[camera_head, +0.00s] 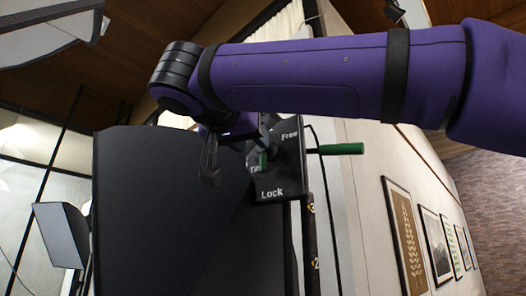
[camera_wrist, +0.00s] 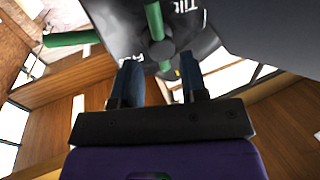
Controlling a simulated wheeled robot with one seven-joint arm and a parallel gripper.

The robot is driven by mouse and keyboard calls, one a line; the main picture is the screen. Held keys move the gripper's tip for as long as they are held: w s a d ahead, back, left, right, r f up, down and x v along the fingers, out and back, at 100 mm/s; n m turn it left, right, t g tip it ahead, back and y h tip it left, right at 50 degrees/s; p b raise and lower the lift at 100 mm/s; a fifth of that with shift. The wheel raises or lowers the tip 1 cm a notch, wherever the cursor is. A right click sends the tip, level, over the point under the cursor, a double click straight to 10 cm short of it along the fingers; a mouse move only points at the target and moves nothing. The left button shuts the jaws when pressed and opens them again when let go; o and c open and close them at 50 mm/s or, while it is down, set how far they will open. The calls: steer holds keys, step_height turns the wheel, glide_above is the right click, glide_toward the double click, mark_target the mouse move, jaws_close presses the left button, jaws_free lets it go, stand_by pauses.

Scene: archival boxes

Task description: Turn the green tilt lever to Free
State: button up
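A dark panel with white "Free", "Tilt" and "Lock" lettering (camera_head: 290,180) stands beside a large black flat panel. A short green lever (camera_head: 263,160) shows at the "Tilt" word, partly hidden behind my arm. In the wrist view the green lever (camera_wrist: 154,20) meets a dark round hub (camera_wrist: 162,48), with another green piece just below it. My gripper (camera_wrist: 159,72) is open and empty, its two fingers apart just short of the hub; I cannot tell whether they touch. In the head view my gripper (camera_head: 210,168) is seen nearly edge-on, left of the lettered panel.
A second green handle (camera_head: 340,149) sticks out to the right on a dark rod; it also shows in the wrist view (camera_wrist: 70,39). The large black flat panel (camera_head: 180,220) fills the space below my gripper. Framed pictures (camera_head: 407,235) hang on the right wall.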

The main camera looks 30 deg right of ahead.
mark_target(263, 152)
steer(key=shift+x, duration=3)
steer(key=c, duration=0.7)
